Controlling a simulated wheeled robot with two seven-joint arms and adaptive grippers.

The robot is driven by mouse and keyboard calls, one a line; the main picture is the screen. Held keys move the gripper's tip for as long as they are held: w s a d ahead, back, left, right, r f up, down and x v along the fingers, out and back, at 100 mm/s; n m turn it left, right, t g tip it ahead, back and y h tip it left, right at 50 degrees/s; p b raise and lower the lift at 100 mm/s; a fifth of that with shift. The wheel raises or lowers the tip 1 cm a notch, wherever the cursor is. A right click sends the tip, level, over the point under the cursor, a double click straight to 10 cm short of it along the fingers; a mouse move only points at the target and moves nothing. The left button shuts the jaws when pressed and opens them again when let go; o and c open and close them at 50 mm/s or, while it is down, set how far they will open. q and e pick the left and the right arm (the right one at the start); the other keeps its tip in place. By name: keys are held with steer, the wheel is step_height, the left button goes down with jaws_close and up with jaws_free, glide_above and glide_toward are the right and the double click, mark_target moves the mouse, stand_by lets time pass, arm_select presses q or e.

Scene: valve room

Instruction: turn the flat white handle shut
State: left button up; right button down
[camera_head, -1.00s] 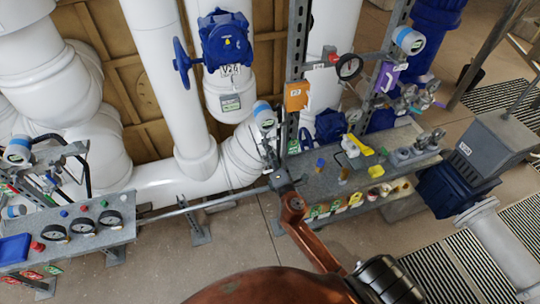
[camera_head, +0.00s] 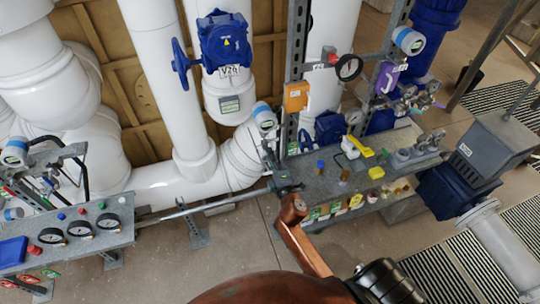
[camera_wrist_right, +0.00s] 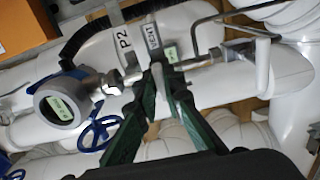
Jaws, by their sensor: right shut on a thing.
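My right gripper (camera_head: 280,180) reaches the pipework left of the grey bench, at the end of my copper-coloured arm. In the right wrist view its dark green fingers (camera_wrist_right: 160,72) are closed together at a small valve fitting. Pale plates marked P2 (camera_wrist_right: 127,42) and VENT (camera_wrist_right: 153,40) stand just beyond the fingertips. The flat white handle is not clearly made out; the part between the fingertips is mostly hidden by them. A separate upright white strip (camera_wrist_right: 263,66) shows farther right, apart from the fingers. My left gripper is not in view.
A round grey transmitter (camera_wrist_right: 62,105) and a blue handwheel (camera_wrist_right: 98,135) are close left of the fingers. A grey bench (camera_head: 325,182) with valves stands right; a gauge panel (camera_head: 85,250) stands left. A thin rail (camera_head: 200,208) runs between them. Large white pipes (camera_head: 165,85) rise behind.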

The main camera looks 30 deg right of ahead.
steer(key=c, duration=2)
jaws_free()
steer(key=shift+c, duration=0.2)
steer(key=v, duration=1.2)
